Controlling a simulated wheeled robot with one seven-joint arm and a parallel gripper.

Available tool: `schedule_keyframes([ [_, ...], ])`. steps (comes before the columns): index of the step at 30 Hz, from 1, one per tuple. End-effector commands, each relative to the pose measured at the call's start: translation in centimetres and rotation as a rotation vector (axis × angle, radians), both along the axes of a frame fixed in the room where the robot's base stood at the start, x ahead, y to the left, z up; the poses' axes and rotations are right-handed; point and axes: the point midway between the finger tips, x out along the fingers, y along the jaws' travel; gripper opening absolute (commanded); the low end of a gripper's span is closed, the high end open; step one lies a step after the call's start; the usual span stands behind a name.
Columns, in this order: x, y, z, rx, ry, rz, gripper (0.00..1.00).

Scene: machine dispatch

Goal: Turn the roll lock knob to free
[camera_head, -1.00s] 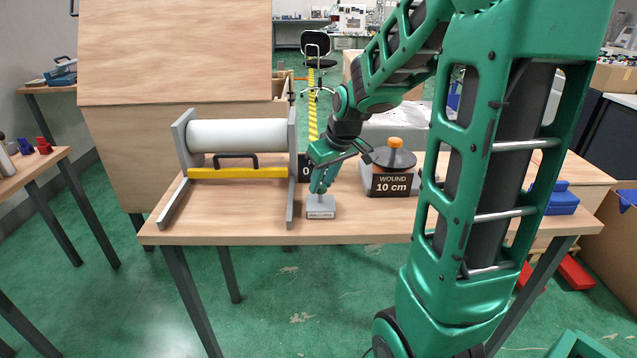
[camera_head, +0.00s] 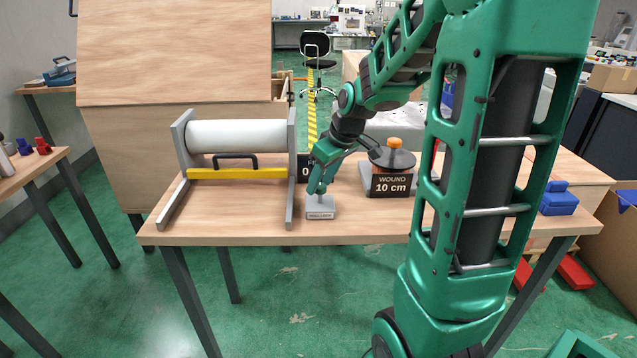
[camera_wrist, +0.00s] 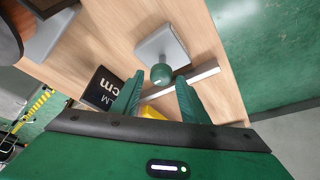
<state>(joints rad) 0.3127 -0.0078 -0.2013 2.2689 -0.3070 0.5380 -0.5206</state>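The roll lock is a small grey block (camera_head: 320,208) with a label on its front, near the front edge of the table. In the wrist view its grey base (camera_wrist: 163,45) carries a round green knob (camera_wrist: 161,73) with a small light mark. My gripper (camera_head: 318,190) is directly above the block, pointing down. In the wrist view my gripper (camera_wrist: 159,75) is open, its two green fingers apart with the knob showing between their tips. I cannot tell whether either finger touches the knob. In the head view the fingers hide most of the knob.
Left of the block stands a grey frame (camera_head: 290,185) with a white roll (camera_head: 237,134) and a yellow bar (camera_head: 237,174). To the right are a black "WOUND 10 cm" sign (camera_head: 391,185) and a dark disc with an orange top (camera_head: 394,143). The table front between is clear.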

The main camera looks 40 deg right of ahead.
Motion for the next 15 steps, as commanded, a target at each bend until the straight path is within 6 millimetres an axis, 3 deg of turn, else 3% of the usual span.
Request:
schedule_keyframes([
  [10,-0.3,0.0,0.0,0.001,0.005,-0.002,0.45],
  [15,-0.9,-0.2,1.7,0.001,0.003,-0.003,0.45],
])
